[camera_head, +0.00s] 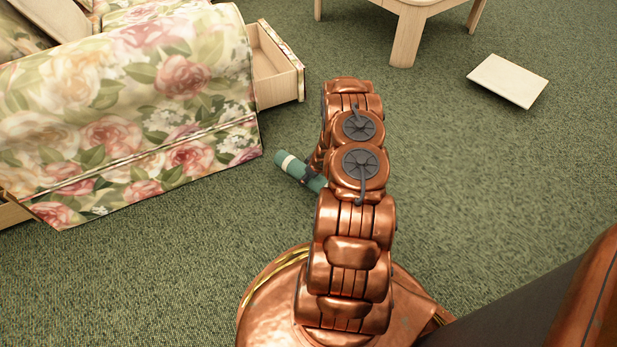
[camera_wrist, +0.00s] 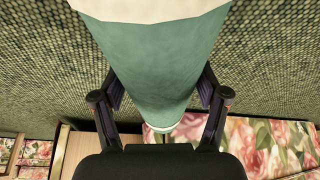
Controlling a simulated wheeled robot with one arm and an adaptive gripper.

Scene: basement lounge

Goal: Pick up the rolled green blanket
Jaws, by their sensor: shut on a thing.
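The rolled green blanket (camera_head: 290,167) is a teal-green roll with a pale band. In the head view it shows to the left of my arm, over the green carpet, and its right end is hidden behind the arm. In the wrist view the blanket (camera_wrist: 158,62) fills the middle, with a cream band at the top. My gripper (camera_wrist: 162,88) has one finger on each side of the blanket and is shut on it. In the head view the gripper is mostly hidden by my arm. I cannot tell whether the blanket touches the floor.
A floral sofa (camera_head: 130,110) stands at the left, with an open drawer (camera_head: 277,78) at its far end. A wooden table (camera_head: 407,35) stands at the back. A flat pale board or book (camera_head: 507,80) lies on the carpet at the right. The carpet between is clear.

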